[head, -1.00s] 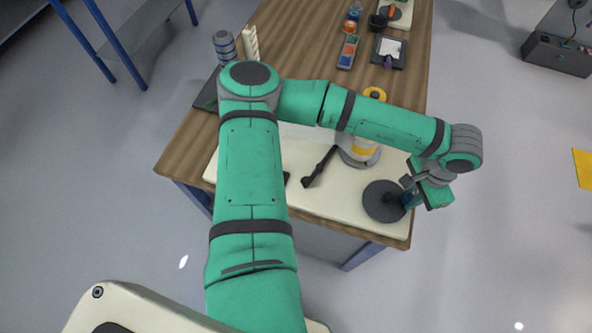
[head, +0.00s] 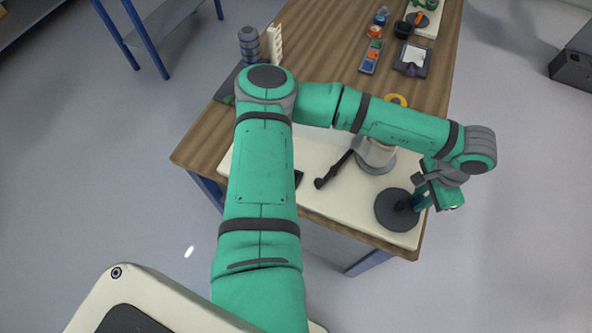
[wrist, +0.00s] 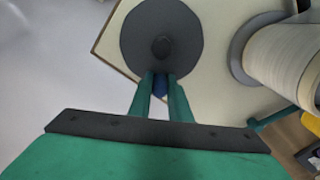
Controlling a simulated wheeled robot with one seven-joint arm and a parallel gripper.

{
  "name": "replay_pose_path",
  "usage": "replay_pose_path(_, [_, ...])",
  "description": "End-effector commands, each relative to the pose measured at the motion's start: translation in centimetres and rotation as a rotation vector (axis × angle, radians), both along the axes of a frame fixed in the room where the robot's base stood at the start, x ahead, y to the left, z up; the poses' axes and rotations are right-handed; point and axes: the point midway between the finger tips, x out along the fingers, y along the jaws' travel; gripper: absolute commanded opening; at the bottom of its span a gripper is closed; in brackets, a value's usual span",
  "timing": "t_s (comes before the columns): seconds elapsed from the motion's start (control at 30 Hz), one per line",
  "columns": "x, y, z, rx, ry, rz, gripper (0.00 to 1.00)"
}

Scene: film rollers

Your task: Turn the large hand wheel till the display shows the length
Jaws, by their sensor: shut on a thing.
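The large hand wheel is a dark grey disc (head: 397,210) at the near right corner of the cream base plate (head: 345,200). In the wrist view the wheel (wrist: 162,38) lies straight ahead of my gripper, with a raised hub at its middle. My gripper (wrist: 161,84) is shut on a blue handle (wrist: 160,86) at the wheel's near rim. In the head view my gripper (head: 420,201) is at the wheel's right side, partly hidden by my wrist. No readable display shows in either view.
A pale roll (wrist: 288,62) on a grey round flange stands close to the wheel. A black lever (head: 334,169) lies on the plate left of the roll. Small coloured items and a framed pad (head: 412,60) are farther back on the wooden table (head: 330,60).

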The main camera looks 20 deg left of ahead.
Motion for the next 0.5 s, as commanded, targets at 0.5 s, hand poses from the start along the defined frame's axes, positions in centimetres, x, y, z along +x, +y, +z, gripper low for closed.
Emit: replay_pose_path(0.5, [1.06, 1.24, -0.02, 0.005, -0.002, 0.005, 0.06])
